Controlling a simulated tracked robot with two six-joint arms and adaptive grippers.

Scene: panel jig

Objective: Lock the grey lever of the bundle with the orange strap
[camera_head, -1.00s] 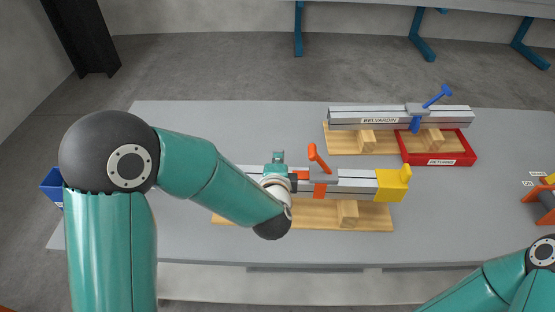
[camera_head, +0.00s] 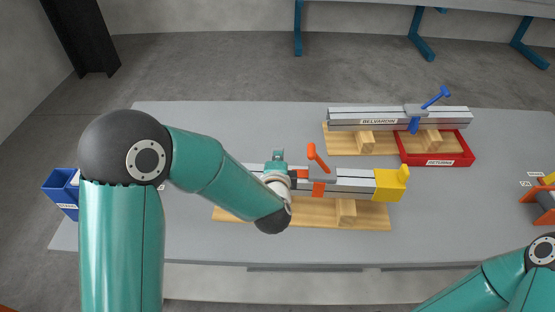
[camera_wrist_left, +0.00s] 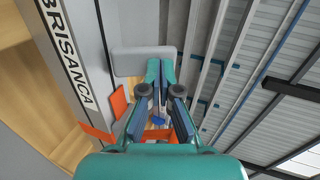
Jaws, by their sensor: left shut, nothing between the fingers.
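The front bundle (camera_head: 345,186) of grey rails lies on wooden blocks, with an orange strap (camera_head: 318,189) around it. A grey clamp block (camera_head: 322,174) sits on top, with an upright, slightly tilted orange handle (camera_head: 317,155); I see no clearly grey handle. My left gripper (camera_head: 279,156) is at the bundle, left of the clamp, partly hidden by my wrist. In the left wrist view the gripper (camera_wrist_left: 160,75) is shut and empty, its tips close to a grey plate (camera_wrist_left: 130,62). Contact cannot be told. Only my right arm shows; its gripper is out of view.
A yellow end block (camera_head: 389,184) caps the front bundle's right end. Behind it, another bundle (camera_head: 345,117) with a blue strap and blue handle stands by a red tray (camera_head: 437,160). A blue bin (camera_head: 62,190) is at the left edge. The table's left rear is clear.

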